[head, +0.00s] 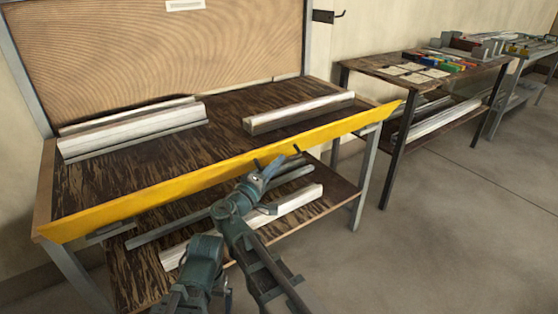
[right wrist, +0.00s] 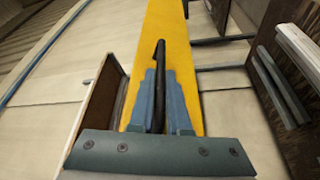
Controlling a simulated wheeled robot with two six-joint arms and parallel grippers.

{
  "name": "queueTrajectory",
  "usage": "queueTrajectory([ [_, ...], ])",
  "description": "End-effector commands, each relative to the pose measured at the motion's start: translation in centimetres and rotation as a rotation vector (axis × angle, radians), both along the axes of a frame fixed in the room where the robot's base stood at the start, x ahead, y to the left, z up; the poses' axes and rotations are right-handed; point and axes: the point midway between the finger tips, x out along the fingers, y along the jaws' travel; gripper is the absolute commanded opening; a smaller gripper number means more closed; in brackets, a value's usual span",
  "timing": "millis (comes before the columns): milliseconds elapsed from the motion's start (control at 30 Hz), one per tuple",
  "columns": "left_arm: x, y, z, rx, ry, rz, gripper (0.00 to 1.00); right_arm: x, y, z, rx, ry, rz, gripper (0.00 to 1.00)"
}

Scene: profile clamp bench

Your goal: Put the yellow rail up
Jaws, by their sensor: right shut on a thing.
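The yellow rail (head: 215,172) is a long bar along the front edge of the workbench (head: 85,185). It spans the full width, and its right end sticks out past the corner. In the right wrist view the yellow rail (right wrist: 165,25) runs away behind the fingers. My right gripper (head: 268,172) is at the rail's front, right of its middle. In the right wrist view its blue fingers (right wrist: 161,105) are shut on a dark bar (right wrist: 158,75) in front of the rail. I cannot tell how that bar joins the rail. My left gripper is not in view.
White profiles lie on the bench top at left (head: 135,130) and right (head: 298,112). A grey bar (head: 175,222) and a white profile (head: 295,207) lie on the lower shelf, close behind my arm. A side table (head: 375,65) stands right. The floor at right is clear.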

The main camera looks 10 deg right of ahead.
Motion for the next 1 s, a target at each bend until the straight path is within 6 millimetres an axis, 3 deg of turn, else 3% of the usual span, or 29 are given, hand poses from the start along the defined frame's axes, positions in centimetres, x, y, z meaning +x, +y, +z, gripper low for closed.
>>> queueTrajectory([
  [33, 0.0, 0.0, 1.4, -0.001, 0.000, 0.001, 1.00, 0.3, 0.1, 1.1, -0.015, 0.040, 0.000, 0.00],
  [100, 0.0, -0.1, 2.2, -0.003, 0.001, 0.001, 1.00, 0.6, 0.2, 1.4, -0.036, 0.098, 0.001, 0.00],
  [400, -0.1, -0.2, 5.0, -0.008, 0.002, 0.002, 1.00, 1.9, 0.7, 2.3, -0.115, 0.313, 0.000, 0.00],
  [1000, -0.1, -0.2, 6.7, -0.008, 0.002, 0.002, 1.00, 2.9, 1.1, 2.5, -0.174, 0.480, -0.001, 0.00],
])
